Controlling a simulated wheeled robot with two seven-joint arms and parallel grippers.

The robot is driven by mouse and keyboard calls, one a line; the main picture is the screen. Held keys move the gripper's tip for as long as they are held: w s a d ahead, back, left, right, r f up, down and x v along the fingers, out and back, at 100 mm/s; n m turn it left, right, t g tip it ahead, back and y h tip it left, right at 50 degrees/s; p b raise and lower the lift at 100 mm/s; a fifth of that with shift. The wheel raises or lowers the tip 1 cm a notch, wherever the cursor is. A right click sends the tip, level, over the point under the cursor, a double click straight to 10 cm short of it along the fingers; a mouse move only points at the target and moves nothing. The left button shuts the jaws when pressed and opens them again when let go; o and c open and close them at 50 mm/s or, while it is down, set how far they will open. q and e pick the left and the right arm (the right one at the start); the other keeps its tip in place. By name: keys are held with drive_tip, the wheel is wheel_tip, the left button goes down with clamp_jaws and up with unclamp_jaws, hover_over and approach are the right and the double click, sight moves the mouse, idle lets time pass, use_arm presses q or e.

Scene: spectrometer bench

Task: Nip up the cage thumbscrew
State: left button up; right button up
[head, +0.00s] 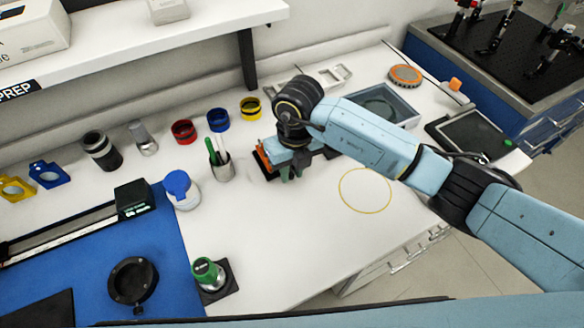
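My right gripper (286,173) points down at the white bench, its arm coming in from the right. It is beside or over a small orange part (263,156) on a dark base, which it partly covers. Its fingertips are small and dark, so I cannot tell whether they are apart, touching the part or shut on something. I cannot make out a cage thumbscrew; it may be hidden behind the gripper and wrist. My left gripper is not in view.
A cup of pens (224,171) and a blue-capped jar (181,190) stand left of the gripper. A green-topped item (208,273) is near the front. A grey tray (407,117) lies behind the arm. The bench around the yellow ring (342,199) is clear.

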clamp_jaws()
drive_tip(key=shift+d+y, duration=0.15)
drive_tip(key=shift+y, duration=0.15)
drive_tip(key=y, duration=0.1)
drive_tip(key=g+b, duration=0.1)
drive_tip(key=y+b, duration=0.1)
drive_tip(key=shift+w+d+f+y, duration=0.2)
drive_tip(key=shift+d+f+y, duration=0.05)
drive_tip(key=shift+d+y, duration=0.05)
drive_tip(key=shift+w+d+g+y+b, duration=0.15)
drive_tip(key=shift+g+y+b, duration=0.25)
drive_tip(key=shift+y+b, duration=0.4)
drive_tip(key=shift+s+d+g+y+b, duration=0.1)
drive_tip(key=shift+g+y+b, duration=0.3)
drive_tip(key=shift+y+b, duration=0.35)
drive_tip(key=shift+o, duration=2.1)
unclamp_jaws()
